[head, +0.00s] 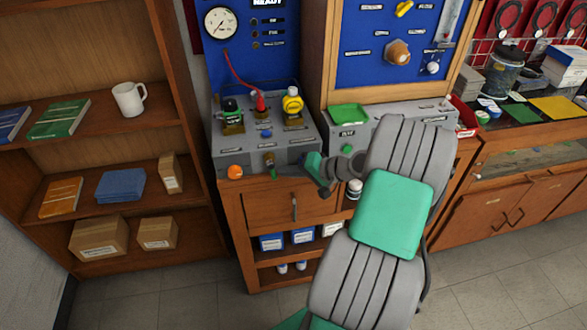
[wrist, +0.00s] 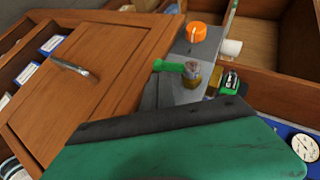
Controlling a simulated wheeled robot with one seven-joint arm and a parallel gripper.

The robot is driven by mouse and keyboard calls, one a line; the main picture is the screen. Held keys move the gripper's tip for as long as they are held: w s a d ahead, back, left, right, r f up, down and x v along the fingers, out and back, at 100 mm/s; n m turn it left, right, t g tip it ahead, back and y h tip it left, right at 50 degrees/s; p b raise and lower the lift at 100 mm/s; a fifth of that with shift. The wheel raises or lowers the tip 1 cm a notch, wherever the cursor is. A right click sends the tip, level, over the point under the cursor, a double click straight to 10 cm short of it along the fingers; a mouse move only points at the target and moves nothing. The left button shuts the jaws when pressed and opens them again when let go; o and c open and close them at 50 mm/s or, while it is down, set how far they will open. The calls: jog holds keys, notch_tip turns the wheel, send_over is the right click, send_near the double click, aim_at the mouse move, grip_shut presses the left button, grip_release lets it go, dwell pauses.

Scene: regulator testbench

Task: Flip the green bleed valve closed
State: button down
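The green bleed valve (head: 270,166) is on the front edge of the grey bench box, a brass body with a short green lever. In the head view the lever points down towards the drawer. In the wrist view the green lever (wrist: 170,66) sticks out to the left of the brass body (wrist: 190,76). My gripper (head: 322,180) is just right of the valve, in front of the box, and appears apart from it. A green and black part of my gripper fills the bottom of the wrist view; its fingertips are not clear, so I cannot tell its opening.
An orange knob (head: 235,172) sits left of the valve and also shows in the wrist view (wrist: 196,32). Below is a wooden drawer (head: 285,205) with a protruding handle. A shelf (head: 105,210) stands left.

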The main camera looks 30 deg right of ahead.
jog(key=shift+a+f, duration=0.2)
jog(key=shift+f, duration=0.25)
jog(key=shift+w+a+f, duration=0.1)
jog(key=shift+a+f, duration=0.05)
dwell(0.4)
jog(key=b+v, duration=0.1)
jog(key=v, duration=0.7)
